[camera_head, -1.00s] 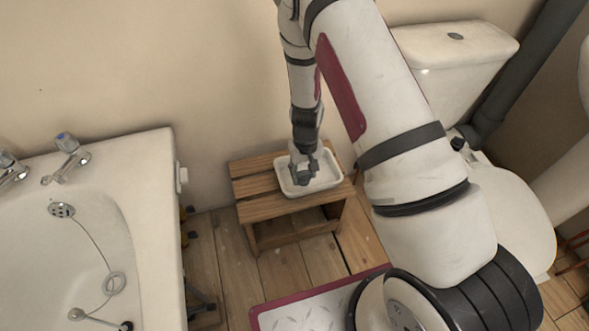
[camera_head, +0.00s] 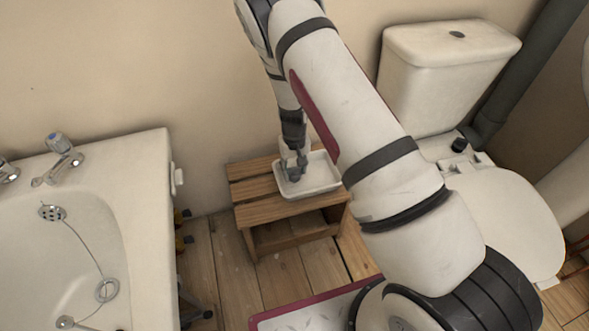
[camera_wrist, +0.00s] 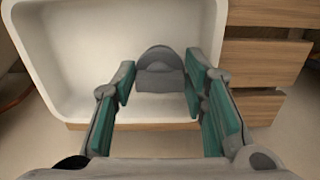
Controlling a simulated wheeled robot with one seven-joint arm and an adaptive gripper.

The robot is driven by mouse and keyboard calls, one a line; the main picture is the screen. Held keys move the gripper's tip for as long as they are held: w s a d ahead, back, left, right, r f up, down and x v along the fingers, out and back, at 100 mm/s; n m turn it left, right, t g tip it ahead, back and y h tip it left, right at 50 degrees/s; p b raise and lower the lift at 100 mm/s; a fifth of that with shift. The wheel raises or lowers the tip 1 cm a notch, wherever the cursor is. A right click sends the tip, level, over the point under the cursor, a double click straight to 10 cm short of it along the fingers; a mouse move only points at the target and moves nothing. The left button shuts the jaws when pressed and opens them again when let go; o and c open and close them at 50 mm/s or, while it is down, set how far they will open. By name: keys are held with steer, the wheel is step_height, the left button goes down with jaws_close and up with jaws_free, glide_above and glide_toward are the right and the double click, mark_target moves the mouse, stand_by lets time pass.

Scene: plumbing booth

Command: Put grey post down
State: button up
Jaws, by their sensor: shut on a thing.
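The grey post (camera_wrist: 160,72) is between the green-padded fingers of my gripper (camera_wrist: 159,82) in the wrist view, and the gripper is shut on it. Its rounded top shows; its lower end is hard to make out. In the head view my gripper (camera_head: 295,166) points down at the left part of a white tray (camera_head: 322,190). The tray also shows in the wrist view (camera_wrist: 60,60), behind the post. I cannot tell whether the post touches the tray floor.
The tray stands on a slatted wooden stool (camera_head: 262,213) against the wall. A bathtub (camera_head: 150,230) is at the left and a toilet (camera_head: 505,215) at the right. A black cap (camera_head: 459,145) sits behind the toilet lid. The tray's right part looks empty.

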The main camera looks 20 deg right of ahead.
steer(key=o, duration=1.1)
steer(key=shift+f, duration=0.1)
steer(key=s+a+r+y+p, duration=0.1)
steer(key=s+r+p, duration=0.15)
steer(key=r, duration=1.15)
steer(key=s+a+r+y+p, duration=0.1)
steer(key=s+a+r+p, duration=0.15)
steer(key=r, duration=1.25)
steer(key=s+r, duration=1.1)
steer(key=s+d+r, duration=0.1)
steer(key=s+r, duration=0.1)
steer(key=s, duration=0.6)
steer(key=s+d+r+h, duration=0.1)
steer(key=s+d+r, duration=0.1)
steer(key=s, duration=0.6)
steer(key=s+d+r+h, duration=0.1)
steer(key=s+r, duration=0.1)
steer(key=s, duration=0.7)
steer(key=shift+s+d+r+b, duration=0.1)
steer(key=shift+d+r+b, duration=0.15)
steer(key=shift+b, duration=0.1)
